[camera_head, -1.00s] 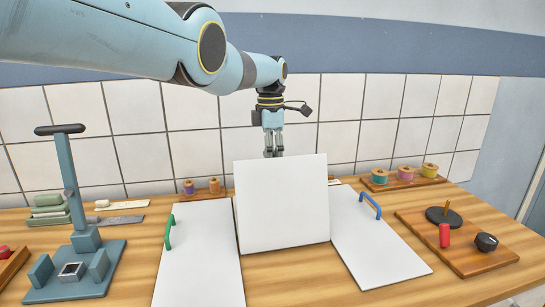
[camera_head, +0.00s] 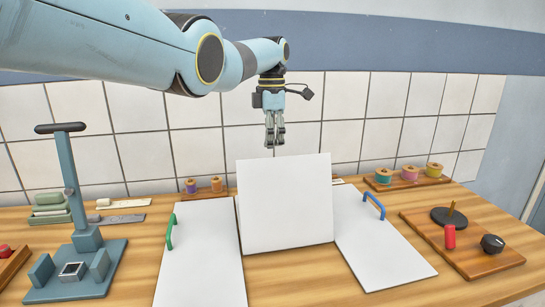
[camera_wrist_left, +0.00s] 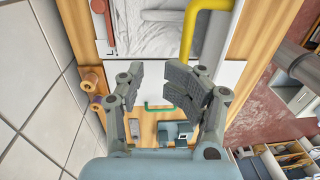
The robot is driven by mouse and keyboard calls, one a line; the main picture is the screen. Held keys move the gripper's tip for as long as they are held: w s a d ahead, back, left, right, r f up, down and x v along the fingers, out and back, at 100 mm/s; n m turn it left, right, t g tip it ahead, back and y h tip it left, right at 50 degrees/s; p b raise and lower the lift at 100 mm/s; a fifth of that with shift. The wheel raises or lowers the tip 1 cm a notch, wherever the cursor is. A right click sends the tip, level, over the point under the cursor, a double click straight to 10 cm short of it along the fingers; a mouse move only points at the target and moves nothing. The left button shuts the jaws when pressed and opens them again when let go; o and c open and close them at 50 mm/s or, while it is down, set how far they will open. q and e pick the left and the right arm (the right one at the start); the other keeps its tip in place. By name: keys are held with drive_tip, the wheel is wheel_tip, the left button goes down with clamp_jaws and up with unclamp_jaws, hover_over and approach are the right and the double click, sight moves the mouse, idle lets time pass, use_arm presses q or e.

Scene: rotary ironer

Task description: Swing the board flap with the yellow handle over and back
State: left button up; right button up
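The middle white board flap (camera_head: 286,205) stands raised between two flat white panels, leaning, its blank face toward me. Its yellow handle is hidden in the head view. In the left wrist view a yellow handle (camera_wrist_left: 189,35) shows large beyond the fingertips, beside a wrinkled pale surface (camera_wrist_left: 160,38). My left gripper (camera_head: 275,144) hangs fingers down just above and behind the flap's top edge, apart from the handle. In the left wrist view its fingers (camera_wrist_left: 154,76) have a gap with nothing held between them. My right gripper is out of view.
The left panel has a green handle (camera_head: 170,232), the right panel a blue handle (camera_head: 374,204). A blue-grey stand (camera_head: 76,200) is at the left. A wooden board with a red cylinder (camera_head: 449,237) is at the right. Thread spools (camera_head: 410,173) and a tiled wall are behind.

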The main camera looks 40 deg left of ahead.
use_arm(q)
wheel_tip(320, 180, up, 7)
drive_tip(key=shift+w+r, duration=0.2)
idle(0.6)
